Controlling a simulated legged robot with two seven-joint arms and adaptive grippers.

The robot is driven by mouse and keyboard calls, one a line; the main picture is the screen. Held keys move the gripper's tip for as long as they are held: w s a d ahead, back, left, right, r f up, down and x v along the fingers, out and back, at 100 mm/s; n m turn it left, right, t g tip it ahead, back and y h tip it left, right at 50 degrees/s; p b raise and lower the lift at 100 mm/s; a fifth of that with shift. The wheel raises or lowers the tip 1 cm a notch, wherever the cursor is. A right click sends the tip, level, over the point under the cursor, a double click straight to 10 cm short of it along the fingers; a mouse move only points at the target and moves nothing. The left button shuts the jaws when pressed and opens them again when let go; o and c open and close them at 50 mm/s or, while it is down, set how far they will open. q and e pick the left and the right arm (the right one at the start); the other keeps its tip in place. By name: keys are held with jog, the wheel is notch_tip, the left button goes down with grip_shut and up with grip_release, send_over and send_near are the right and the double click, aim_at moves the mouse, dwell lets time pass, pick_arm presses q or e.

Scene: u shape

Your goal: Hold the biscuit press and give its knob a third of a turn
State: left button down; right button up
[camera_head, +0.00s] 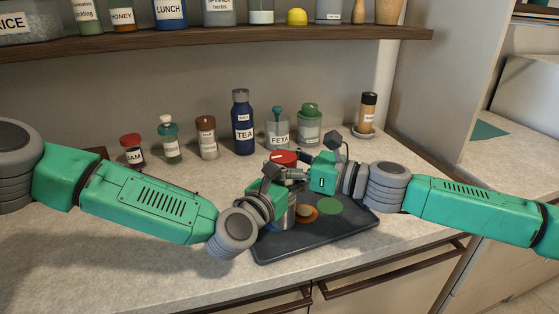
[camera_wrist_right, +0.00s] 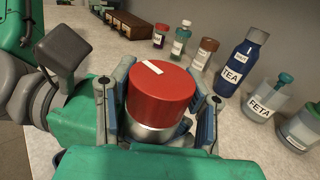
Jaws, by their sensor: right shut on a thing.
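The biscuit press has a red knob (camera_head: 284,158) with a white stripe and a silver body (camera_head: 291,212). It stands upright at the dark tray. In the right wrist view the knob (camera_wrist_right: 161,95) sits between the fingers of my right gripper (camera_wrist_right: 160,110), which is shut on it. The stripe lies on the far left part of its top. In the head view my right gripper (camera_head: 300,174) comes in from the right. My left gripper (camera_head: 279,190) is at the press body from the left; its fingertips are mostly hidden, so its grip cannot be told.
The dark tray (camera_head: 345,226) carries a green disc (camera_head: 328,206) and an orange-rimmed round piece (camera_head: 306,213). Behind stand several jars and a blue tea bottle (camera_head: 243,124). A shelf (camera_head: 220,42) hangs above. The counter in front at left is clear.

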jog(key=shift+s+a, duration=0.15)
jog(key=m+t+h, duration=0.1)
jog(key=t, duration=0.1)
jog(key=m+t+h, duration=0.1)
jog(key=m+t, duration=0.1)
jog(key=shift+s+a+h, duration=0.1)
jog(key=shift+a+h, duration=0.05)
jog(key=shift+h, duration=0.25)
jog(key=shift+m+t+h, duration=2)
jog(key=shift+h, duration=0.2)
jog(key=shift+f, duration=0.1)
jog(key=o, duration=1)
jog(key=shift+o, duration=1.3)
